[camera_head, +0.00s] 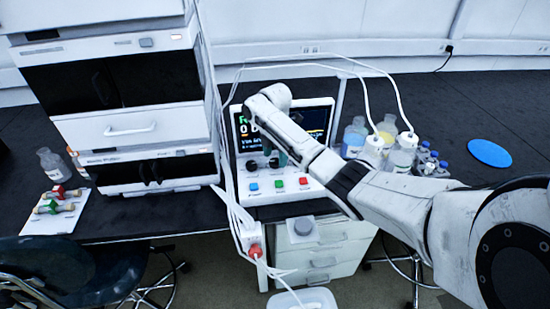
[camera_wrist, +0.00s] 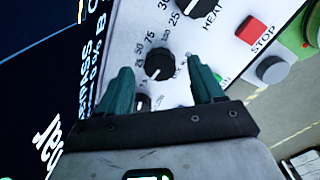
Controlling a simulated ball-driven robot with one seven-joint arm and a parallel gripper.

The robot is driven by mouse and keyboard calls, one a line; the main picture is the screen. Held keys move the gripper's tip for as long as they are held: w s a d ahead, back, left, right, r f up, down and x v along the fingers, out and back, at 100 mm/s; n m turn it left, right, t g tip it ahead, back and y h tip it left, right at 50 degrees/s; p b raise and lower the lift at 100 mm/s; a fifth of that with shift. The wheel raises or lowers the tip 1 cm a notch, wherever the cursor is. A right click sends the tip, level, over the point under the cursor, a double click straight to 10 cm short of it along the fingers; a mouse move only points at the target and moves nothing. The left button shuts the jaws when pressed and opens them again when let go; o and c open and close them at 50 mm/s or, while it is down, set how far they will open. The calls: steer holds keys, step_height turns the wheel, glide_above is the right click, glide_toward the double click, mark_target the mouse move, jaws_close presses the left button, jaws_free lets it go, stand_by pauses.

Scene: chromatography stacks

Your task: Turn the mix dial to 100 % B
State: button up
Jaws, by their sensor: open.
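The mix dial (camera_wrist: 158,64) is a round black knob on the white panel, with 25, 50 and 75 printed around it in the wrist view. Which value its pointer marks is too small to tell. My gripper (camera_wrist: 159,66) is open, with one teal finger at each side of the dial in the picture. I cannot tell whether the fingertips touch it. In the head view my gripper (camera_head: 279,160) is in front of the control unit (camera_head: 314,187) and hides part of its knobs and screen.
The heat knob (camera_wrist: 201,6) and red STOP button (camera_wrist: 252,31) sit close to the dial. Bottles (camera_head: 355,138) stand right of the unit, and the instrument stack (camera_head: 126,125) stands left. White tubing (camera_head: 232,195) hangs between.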

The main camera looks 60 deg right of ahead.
steer(key=shift+f, duration=0.8)
steer(key=shift+c, duration=0.3)
steer(key=c, duration=1)
